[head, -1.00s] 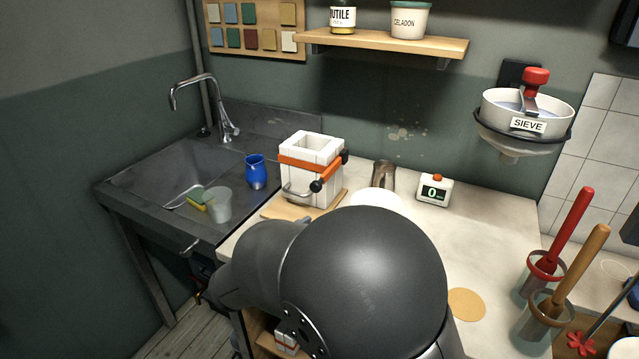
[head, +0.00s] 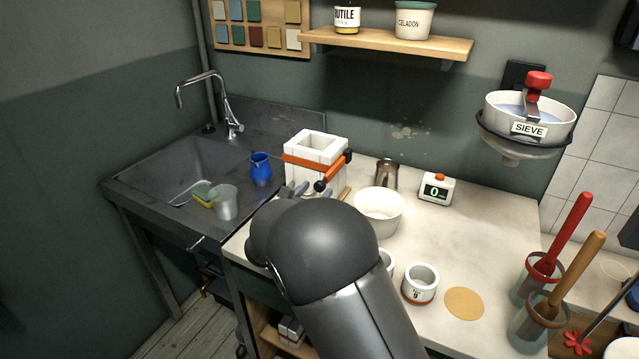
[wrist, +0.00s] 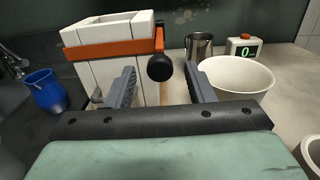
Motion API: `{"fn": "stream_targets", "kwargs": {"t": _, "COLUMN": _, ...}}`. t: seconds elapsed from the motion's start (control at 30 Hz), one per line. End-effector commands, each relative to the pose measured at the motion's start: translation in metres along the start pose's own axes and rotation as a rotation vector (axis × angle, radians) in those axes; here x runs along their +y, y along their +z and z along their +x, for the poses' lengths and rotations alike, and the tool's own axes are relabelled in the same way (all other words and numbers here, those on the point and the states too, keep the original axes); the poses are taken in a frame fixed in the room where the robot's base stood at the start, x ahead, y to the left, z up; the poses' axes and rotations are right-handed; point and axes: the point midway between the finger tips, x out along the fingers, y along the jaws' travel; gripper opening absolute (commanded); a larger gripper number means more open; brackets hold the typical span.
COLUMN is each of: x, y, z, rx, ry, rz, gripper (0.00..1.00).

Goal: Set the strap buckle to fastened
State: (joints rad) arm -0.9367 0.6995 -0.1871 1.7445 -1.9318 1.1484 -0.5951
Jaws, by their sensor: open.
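A white plaster mould (head: 315,150) stands on the counter with an orange strap (head: 305,163) around it. The strap's buckle is an orange lever (head: 335,171) with a black knob (head: 320,185), at the mould's right corner. The lever slants down toward the front and sticks out from the mould. In the wrist view the black knob (wrist: 160,67) points at the camera, ahead of and between my open fingers. My gripper (wrist: 161,82) is open and empty. In the head view my arm hides most of the gripper; only fingertips show by the mould's lower front.
A white bowl (head: 378,212) stands close to the right of my gripper, with a metal cup (head: 386,174) and a timer (head: 436,189) behind. A blue jug (head: 260,168) is left of the mould by the sink. Small white cups (head: 420,284) stand in front.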

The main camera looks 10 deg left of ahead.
Motion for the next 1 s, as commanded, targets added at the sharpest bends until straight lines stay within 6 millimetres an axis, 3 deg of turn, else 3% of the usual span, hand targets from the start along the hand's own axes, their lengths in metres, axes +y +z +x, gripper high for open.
{"fn": "stream_targets", "kwargs": {"t": 0.2, "x": 0.000, "y": 0.001, "z": 0.026, "rx": -0.001, "ry": -0.001, "rz": 0.001, "gripper": 0.49}}
{"fn": "stream_targets", "kwargs": {"t": 0.57, "x": 0.000, "y": 0.000, "z": 0.031, "rx": 0.000, "ry": 0.000, "rz": 0.000, "gripper": 0.49}}
{"fn": "stream_targets", "kwargs": {"t": 0.73, "x": 0.000, "y": 0.000, "z": 0.030, "rx": 0.000, "ry": 0.000, "rz": 0.000, "gripper": 0.04}}
{"fn": "stream_targets", "kwargs": {"t": 0.77, "x": 0.000, "y": 0.000, "z": 0.030, "rx": 0.000, "ry": 0.000, "rz": 0.000, "gripper": 0.00}}
{"fn": "stream_targets", "kwargs": {"t": 0.87, "x": 0.000, "y": 0.000, "z": 0.032, "rx": 0.000, "ry": 0.000, "rz": 0.000, "gripper": 0.00}}
{"fn": "stream_targets", "kwargs": {"t": 1.0, "x": -0.001, "y": -0.003, "z": 0.052, "rx": -0.001, "ry": -0.004, "rz": 0.001, "gripper": 0.00}}
